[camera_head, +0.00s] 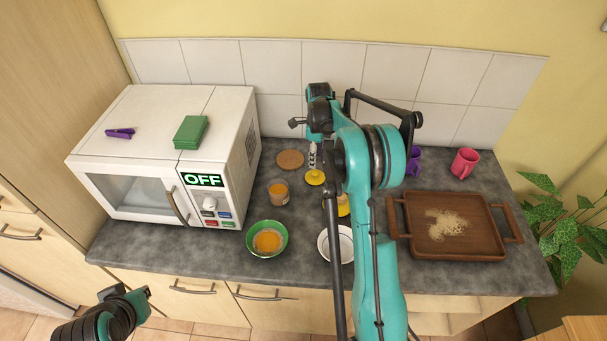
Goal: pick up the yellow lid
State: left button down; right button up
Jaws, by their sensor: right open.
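A small round yellow lid (315,178) lies on the dark counter, left of my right arm. My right gripper (313,157) is above the lid, with a narrow grey part reaching down close to it. The gripper is open, and I cannot tell whether it touches the lid. My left gripper (136,298) is low at the left, in front of the counter and far from the lid. Its jaws are not clear.
A glass jar (278,193), a cork disc (290,159) and a green bowl (267,239) stand near the lid. A white bowl (322,244) and another yellow object (343,206) are partly behind my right arm. A microwave (130,130) stands left, a brown tray (480,250) right.

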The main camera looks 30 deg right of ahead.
aim_at(316, 173)
jog(key=shift+w+f, duration=0.1)
jog(key=shift+f, duration=0.25)
notch_tip(316, 173, down, 8)
jog(key=shift+d+r+b, duration=0.15)
jog(key=shift+r+b, duration=0.1)
jog(key=shift+b, duration=0.4)
grip_shut()
